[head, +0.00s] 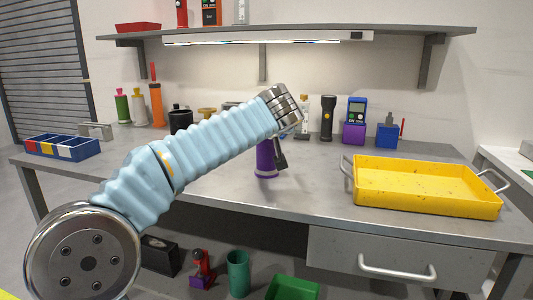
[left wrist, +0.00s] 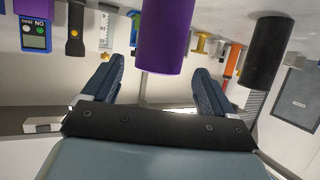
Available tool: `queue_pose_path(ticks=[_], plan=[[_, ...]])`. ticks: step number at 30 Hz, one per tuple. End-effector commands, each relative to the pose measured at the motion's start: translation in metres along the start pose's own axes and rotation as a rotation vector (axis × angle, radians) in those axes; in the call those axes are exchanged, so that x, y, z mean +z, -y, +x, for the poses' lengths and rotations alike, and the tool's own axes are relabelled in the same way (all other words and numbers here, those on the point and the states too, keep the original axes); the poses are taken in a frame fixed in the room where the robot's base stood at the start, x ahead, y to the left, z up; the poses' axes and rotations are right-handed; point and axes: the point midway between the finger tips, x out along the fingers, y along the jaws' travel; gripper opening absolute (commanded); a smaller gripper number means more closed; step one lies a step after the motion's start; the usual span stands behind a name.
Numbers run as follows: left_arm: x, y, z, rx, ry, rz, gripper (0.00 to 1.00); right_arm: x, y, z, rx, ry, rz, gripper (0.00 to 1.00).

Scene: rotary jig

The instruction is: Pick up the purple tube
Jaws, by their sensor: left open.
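The purple tube (head: 265,160) stands upright on the grey workbench, near the middle, with its upper part partly hidden by my left arm. In the left wrist view the tube (left wrist: 165,38) appears large and upside down, in line with the gap between my fingers. My left gripper (head: 281,153) is open, just to the right of the tube in the head view. Its two blue fingers are spread apart in the left wrist view (left wrist: 158,75), and nothing is clamped between them. I cannot tell whether the tube is within the finger gap. My right gripper is not in view.
A yellow tray (head: 425,202) sits at the right of the bench. A black cup (head: 180,121), a flashlight (head: 327,118) and a purple block with a meter (head: 354,133) stand along the back. A blue divided bin (head: 62,147) is at far left. The front middle is clear.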

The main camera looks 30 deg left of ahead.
Motion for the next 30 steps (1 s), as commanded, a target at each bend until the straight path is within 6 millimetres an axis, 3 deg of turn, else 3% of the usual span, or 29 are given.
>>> queue_pose_path(ticks=[12, 20, 30], plan=[[0.003, -0.002, 0.052, -0.001, 0.001, 0.001, 0.86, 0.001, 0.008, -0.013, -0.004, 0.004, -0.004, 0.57], [0.004, -0.002, 0.055, 0.000, 0.000, 0.000, 0.85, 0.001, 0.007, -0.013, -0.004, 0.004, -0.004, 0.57], [0.004, -0.002, 0.054, 0.001, 0.000, 0.000, 0.33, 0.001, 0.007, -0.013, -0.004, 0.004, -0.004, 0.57]])
